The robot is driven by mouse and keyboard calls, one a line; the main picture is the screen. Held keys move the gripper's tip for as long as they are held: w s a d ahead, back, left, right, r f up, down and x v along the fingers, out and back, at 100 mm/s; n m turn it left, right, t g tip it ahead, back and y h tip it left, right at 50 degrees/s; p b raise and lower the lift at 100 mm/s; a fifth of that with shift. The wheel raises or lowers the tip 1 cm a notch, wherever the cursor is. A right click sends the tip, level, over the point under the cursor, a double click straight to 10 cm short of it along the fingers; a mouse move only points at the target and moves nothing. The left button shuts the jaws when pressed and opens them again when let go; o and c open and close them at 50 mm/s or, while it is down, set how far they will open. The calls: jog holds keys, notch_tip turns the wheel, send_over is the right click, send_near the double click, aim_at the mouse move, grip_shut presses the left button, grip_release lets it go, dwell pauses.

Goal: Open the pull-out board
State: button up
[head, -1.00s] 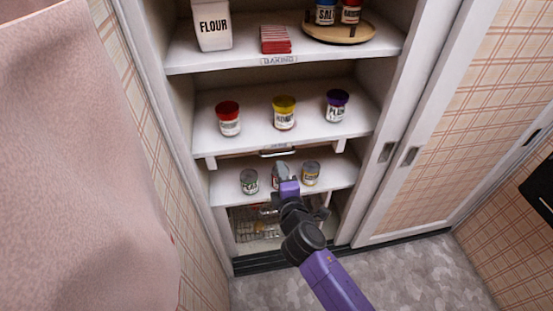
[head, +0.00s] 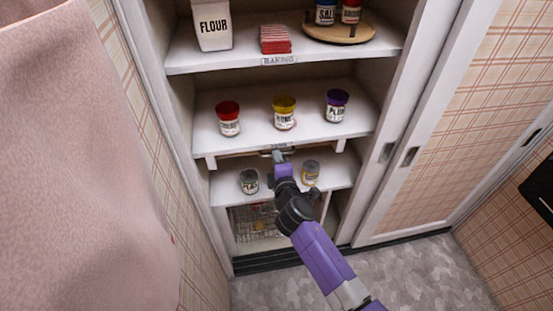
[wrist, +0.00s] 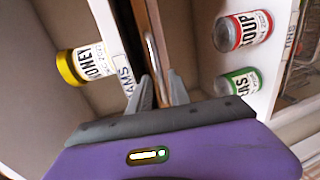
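The pull-out board (head: 235,154) is a thin brown wooden panel directly under the shelf of jars, and it sits flush in its slot. Its pale metal bar handle (head: 266,153) is on the front edge. In the wrist view the board (wrist: 150,20) runs upright as a brown strip with the handle (wrist: 151,47) on it. My gripper (head: 279,156) is at the handle. In the wrist view my gripper (wrist: 161,90) is open, with a grey finger on each side of the handle's near end. Whether the fingers touch it cannot be told.
The jar shelf (head: 250,143) with its label is just above the board. A wire basket (head: 255,222) is lower. A sliding door (head: 440,130) is at right.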

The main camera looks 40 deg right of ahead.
grip_shut()
dwell(1.2)
